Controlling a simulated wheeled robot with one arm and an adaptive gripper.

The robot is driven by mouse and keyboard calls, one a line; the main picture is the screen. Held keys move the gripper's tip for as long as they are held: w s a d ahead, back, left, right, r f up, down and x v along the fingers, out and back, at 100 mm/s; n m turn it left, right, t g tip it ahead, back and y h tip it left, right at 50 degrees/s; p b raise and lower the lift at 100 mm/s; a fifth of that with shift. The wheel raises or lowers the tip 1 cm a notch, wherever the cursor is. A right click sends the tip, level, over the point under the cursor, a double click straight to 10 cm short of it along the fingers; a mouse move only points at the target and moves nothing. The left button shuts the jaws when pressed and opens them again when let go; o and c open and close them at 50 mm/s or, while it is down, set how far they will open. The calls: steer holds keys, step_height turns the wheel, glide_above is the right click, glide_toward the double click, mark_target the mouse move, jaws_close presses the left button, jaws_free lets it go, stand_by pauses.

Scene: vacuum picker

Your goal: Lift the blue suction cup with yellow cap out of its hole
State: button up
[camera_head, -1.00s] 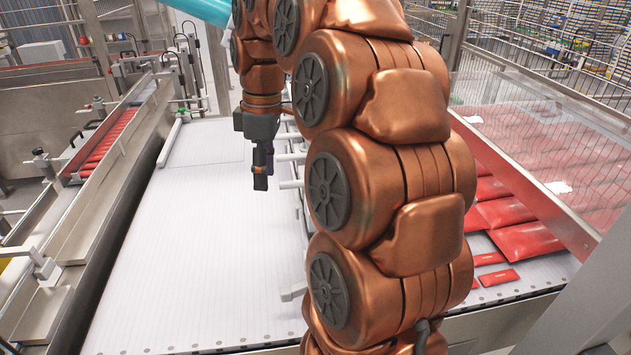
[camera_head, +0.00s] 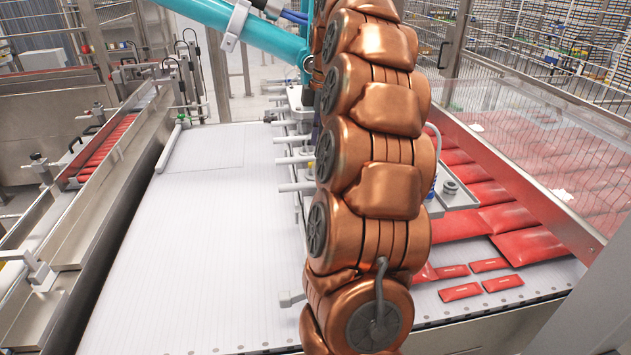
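I cannot make out the blue suction cup with its yellow cap as a whole. A small blue part (camera_head: 432,188) shows at the right edge of my copper arm, beside the picker's grey metal plate (camera_head: 462,199); I cannot tell if it is the cup. A dark ring-shaped fitting (camera_head: 450,187) sits on that plate. My arm stands upright across the middle of the view and covers much of the picker. My gripper is out of sight, so its state and what it touches do not show.
The picker's teal arm (camera_head: 250,32) crosses the top. Grey rods (camera_head: 296,160) stick out left of my arm. Red packs (camera_head: 480,222) lie on the right behind a clear guard (camera_head: 540,150). The white belt (camera_head: 205,240) on the left is bare.

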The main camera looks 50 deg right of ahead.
mark_target(315, 163)
steer(key=shift+a+f, duration=0.1)
steer(key=shift+f, duration=0.5)
steer(key=shift+w+f+p, duration=0.2)
steer(key=shift+f+p, duration=0.35)
steer(key=shift+f, duration=0.15)
steer(key=shift+w+f+p, duration=0.2)
steer(key=shift+f+p, duration=0.3)
steer(key=shift+f, duration=0.2)
steer(key=shift+w+f+p, duration=0.1)
steer(key=shift+f+p, duration=0.2)
steer(key=shift+f, duration=0.75)
jaws_close()
